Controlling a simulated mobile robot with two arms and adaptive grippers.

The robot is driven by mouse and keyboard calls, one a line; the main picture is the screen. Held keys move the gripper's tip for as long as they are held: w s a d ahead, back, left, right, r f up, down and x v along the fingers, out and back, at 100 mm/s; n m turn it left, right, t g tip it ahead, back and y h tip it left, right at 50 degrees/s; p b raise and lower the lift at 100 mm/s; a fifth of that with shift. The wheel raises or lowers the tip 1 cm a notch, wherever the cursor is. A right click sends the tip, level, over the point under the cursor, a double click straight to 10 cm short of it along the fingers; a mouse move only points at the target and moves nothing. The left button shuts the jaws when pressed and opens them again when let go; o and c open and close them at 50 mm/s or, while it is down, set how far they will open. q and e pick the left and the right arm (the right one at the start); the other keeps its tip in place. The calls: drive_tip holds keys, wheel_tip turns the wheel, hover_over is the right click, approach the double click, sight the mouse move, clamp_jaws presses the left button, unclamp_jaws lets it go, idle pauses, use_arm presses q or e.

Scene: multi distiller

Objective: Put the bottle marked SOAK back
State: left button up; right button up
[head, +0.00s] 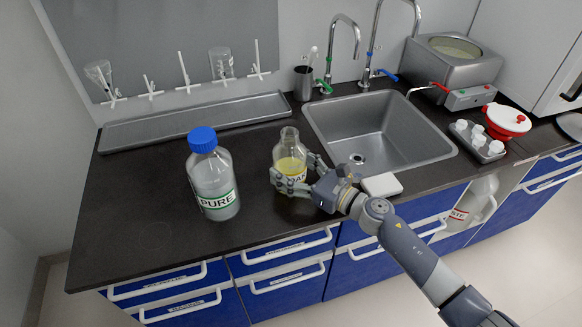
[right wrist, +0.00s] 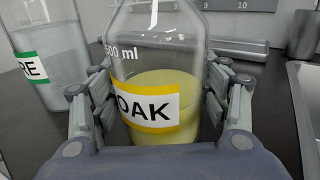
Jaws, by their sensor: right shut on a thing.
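The bottle marked SOAK (head: 290,150) is clear glass with yellow liquid and a yellow-edged label. It stands upright on the dark counter, left of the sink. No cap shows on it in the head view. My right gripper (head: 289,182) is shut around its lower body. In the right wrist view the SOAK bottle (right wrist: 155,85) fills the middle, with a finger on each side; its label is partly cut off. My left gripper is not in view.
A bottle marked PURE (head: 212,180) with a blue cap stands close on the left. The sink (head: 375,130) is to the right, with a white block (head: 381,185) at its front edge. A metal tray (head: 195,122) lies behind under a peg board (head: 165,45). The counter's left part is clear.

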drive_tip(key=o, duration=1.7)
drive_tip(key=shift+r+p, duration=0.15)
drive_tip(key=shift+p, duration=0.15)
drive_tip(key=b+v, duration=0.1)
drive_tip(key=v, duration=0.4)
drive_tip(key=b+v, duration=0.2)
drive_tip(key=v, duration=0.4)
drive_tip(key=shift+s+d+f, duration=0.2)
drive_tip(key=shift+s, duration=0.05)
drive_tip(key=shift+s+d+r, duration=0.15)
drive_tip(key=shift+s+d, duration=0.05)
